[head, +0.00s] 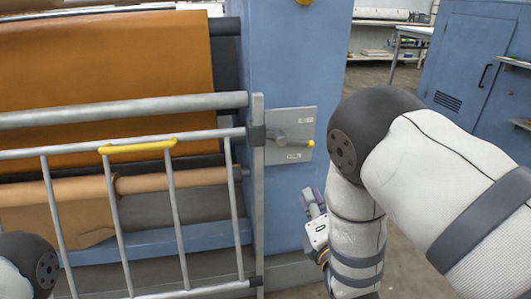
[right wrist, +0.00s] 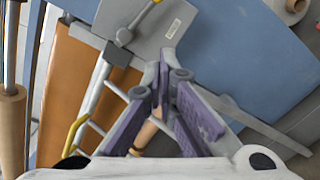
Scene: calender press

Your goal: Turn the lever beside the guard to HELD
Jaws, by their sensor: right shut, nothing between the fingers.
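The lever (head: 295,142) is a grey arm with a yellow knob on a grey plate (head: 292,114), fixed to the blue column right of the guard. It points right, slightly down, between two labels too small to read. The right wrist view shows the lever (right wrist: 138,20) near the top, on its plate (right wrist: 155,42). The guard (head: 172,185) is a grey barred gate with a yellow handle (head: 138,146). My right gripper (head: 313,199) is below the lever, apart from it; its purple fingers (right wrist: 164,72) are shut and empty. My left gripper is out of view.
A blue column (head: 295,60) carries the plate. Behind the guard are an orange sheet (head: 105,70) and a tan roll (head: 165,181). A blue cabinet (head: 470,60) and a table (head: 412,32) stand at the back right. My right arm covers much of the right side.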

